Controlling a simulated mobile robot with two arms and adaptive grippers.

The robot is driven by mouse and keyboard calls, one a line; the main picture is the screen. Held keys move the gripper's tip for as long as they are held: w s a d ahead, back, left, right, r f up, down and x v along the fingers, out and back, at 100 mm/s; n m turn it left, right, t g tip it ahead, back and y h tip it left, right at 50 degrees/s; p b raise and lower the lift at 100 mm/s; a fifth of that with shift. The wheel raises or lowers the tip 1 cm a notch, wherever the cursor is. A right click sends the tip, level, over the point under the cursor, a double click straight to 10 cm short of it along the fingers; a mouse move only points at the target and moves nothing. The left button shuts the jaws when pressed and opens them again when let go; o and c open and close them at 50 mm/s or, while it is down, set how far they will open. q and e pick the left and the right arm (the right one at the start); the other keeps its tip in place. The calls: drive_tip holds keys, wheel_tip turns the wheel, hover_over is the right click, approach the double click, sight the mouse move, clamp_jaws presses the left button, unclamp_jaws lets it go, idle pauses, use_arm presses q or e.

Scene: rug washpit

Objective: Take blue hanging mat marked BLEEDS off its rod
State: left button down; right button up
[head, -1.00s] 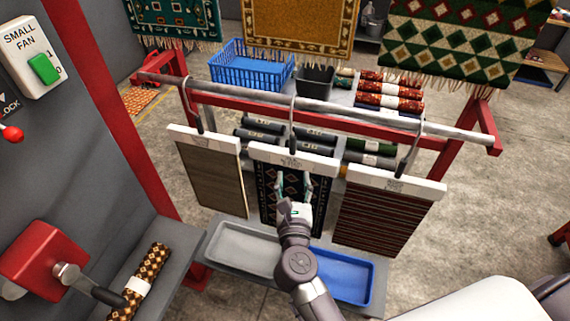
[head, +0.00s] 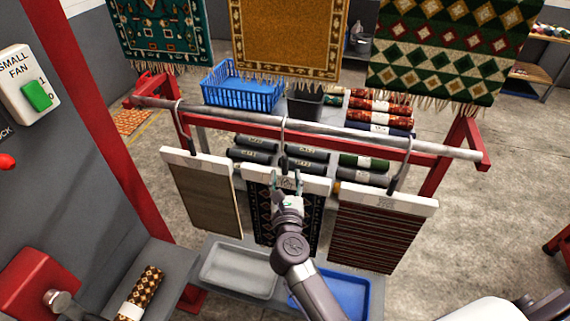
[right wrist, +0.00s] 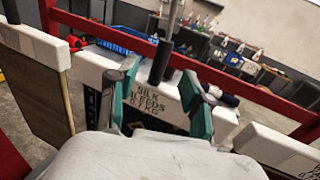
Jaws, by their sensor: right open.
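The dark blue patterned mat (head: 260,215) hangs in the middle of the rod (head: 340,139) from a hook and a white header bar (head: 318,185). In the right wrist view the bar's label (right wrist: 145,100) reads SILK, BLEEDS and a weight. My right gripper (head: 286,182) is open in front of that bar. In the right wrist view its fingers (right wrist: 160,92) stand either side of the label and of the hook's dark grip (right wrist: 161,62). I cannot tell whether they touch the bar. My arm hides part of the mat. My left gripper is out of view.
A tan mat (head: 203,195) hangs close on the left, a red striped mat (head: 378,235) on the right. Grey (head: 238,268) and blue (head: 338,292) trays sit below. Rolled rugs lie behind the rod.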

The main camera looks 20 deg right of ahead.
sight(285, 155)
drive_tip(key=shift+x, duration=2.55)
clamp_jaws()
drive_tip(key=shift+w+r, duration=0.1)
drive_tip(key=shift+r, duration=0.15)
drive_tip(key=shift+r+p, duration=1.95)
drive_tip(key=shift+r, duration=0.1)
drive_tip(key=shift+a, duration=0.1)
